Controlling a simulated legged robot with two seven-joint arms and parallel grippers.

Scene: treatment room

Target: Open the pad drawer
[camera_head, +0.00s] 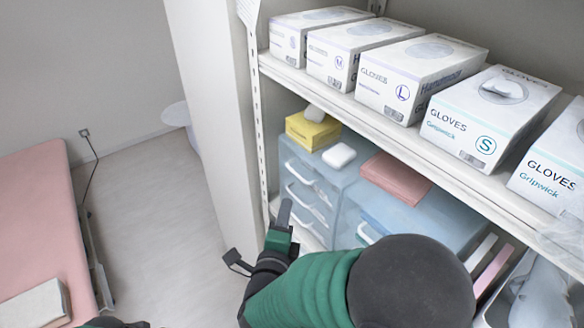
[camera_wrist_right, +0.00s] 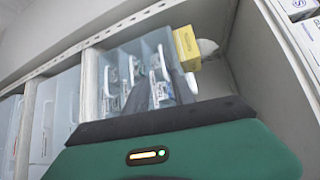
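A translucent blue drawer unit (camera_head: 292,157) with several stacked drawers and white handles (camera_head: 304,194) stands on the lower shelf in the head view. It also shows in the right wrist view (camera_wrist_right: 118,55), tilted in the picture. The visible drawers look shut; I cannot tell which is the pad drawer. My right gripper (camera_head: 259,233) is in front of the unit's lower part, its two dark fingers spread apart with nothing seen between them. A dark sliver at the bottom edge (camera_head: 112,322) looks like part of my left gripper or arm; its fingers are hidden.
A yellow box (camera_head: 312,131), a white item (camera_head: 339,155) and a pink pack (camera_head: 396,178) lie on top of the drawers. Glove boxes (camera_head: 393,77) line the shelf above, close over the unit. A pink bed (camera_head: 45,220) stands left; the floor between is clear.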

